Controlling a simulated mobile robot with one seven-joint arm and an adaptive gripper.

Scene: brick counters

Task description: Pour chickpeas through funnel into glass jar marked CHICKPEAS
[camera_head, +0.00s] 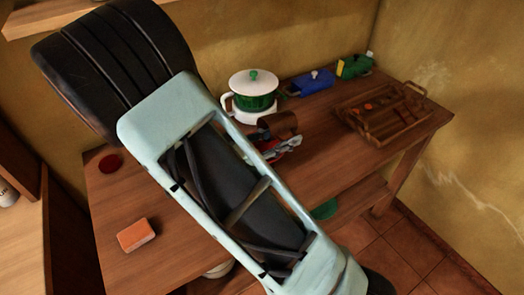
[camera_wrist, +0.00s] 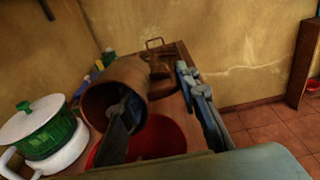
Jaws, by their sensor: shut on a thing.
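My gripper (camera_head: 274,146) is shut on a brown cup (camera_head: 279,124). In the wrist view, one finger reaches inside the mouth of the brown cup (camera_wrist: 134,72) and the other is at its right. The cup is tipped, its round mouth facing the wrist camera. No chickpeas can be made out in it. A red, wide-mouthed thing (camera_wrist: 167,135), perhaps the funnel, is below the cup and partly hidden by my finger. The red thing (camera_head: 290,142) also shows under my gripper in the head view. I cannot make out a glass jar or a CHICKPEAS label.
A green-and-white lidded pot (camera_head: 254,86) stands behind my gripper on the wooden counter (camera_head: 325,130). A blue lidded box (camera_head: 313,82) and a wooden tray (camera_head: 383,108) are farther right. An orange-and-white sponge (camera_head: 136,235) and a dark red round thing (camera_head: 109,163) lie at left.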

